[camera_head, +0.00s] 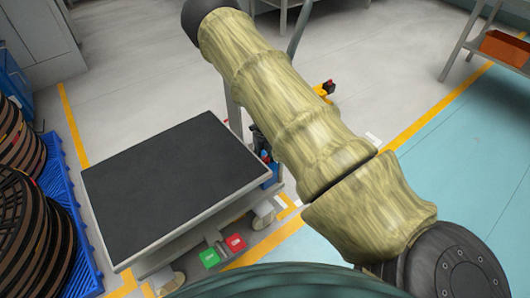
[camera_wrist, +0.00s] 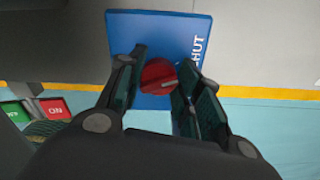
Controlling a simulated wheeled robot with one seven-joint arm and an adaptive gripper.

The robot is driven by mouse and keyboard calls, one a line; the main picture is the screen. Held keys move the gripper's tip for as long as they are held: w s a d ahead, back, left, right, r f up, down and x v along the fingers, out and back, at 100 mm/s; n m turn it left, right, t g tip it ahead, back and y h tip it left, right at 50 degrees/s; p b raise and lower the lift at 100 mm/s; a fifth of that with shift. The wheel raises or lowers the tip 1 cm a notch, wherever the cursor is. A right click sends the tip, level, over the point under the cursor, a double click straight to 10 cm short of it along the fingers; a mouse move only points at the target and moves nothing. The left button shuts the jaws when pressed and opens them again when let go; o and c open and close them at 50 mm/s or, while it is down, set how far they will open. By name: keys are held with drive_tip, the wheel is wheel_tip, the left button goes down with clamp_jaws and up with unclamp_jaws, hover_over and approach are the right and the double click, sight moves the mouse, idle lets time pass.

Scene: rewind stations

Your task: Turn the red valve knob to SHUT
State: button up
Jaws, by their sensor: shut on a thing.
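The red valve knob (camera_wrist: 157,76) sits on a blue panel (camera_wrist: 150,25) in the wrist view. White letters reading SHUT run sideways along the panel's right edge. My gripper (camera_wrist: 162,66) has one finger on each side of the knob and is shut on it. In the head view my arm hides most of this spot. Only a small blue patch (camera_head: 270,178) shows beside the bench.
A dark-topped bench (camera_head: 170,180) stands left of my arm. Green (camera_head: 209,257) and red (camera_head: 235,242) plates are at its front. A blue pallet (camera_head: 62,185) with dark reels is at the left. An orange bin (camera_head: 505,48) sits on a shelf at the far right.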

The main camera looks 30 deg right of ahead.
sight(264, 157)
drive_tip(key=shift+n+p, duration=0.75)
drive_tip(key=shift+n, duration=0.75)
drive_tip(key=o, duration=1)
drive_tip(key=shift+r, duration=0.1)
wheel_tip(264, 157, up, 12)
drive_tip(key=shift+f, duration=0.15)
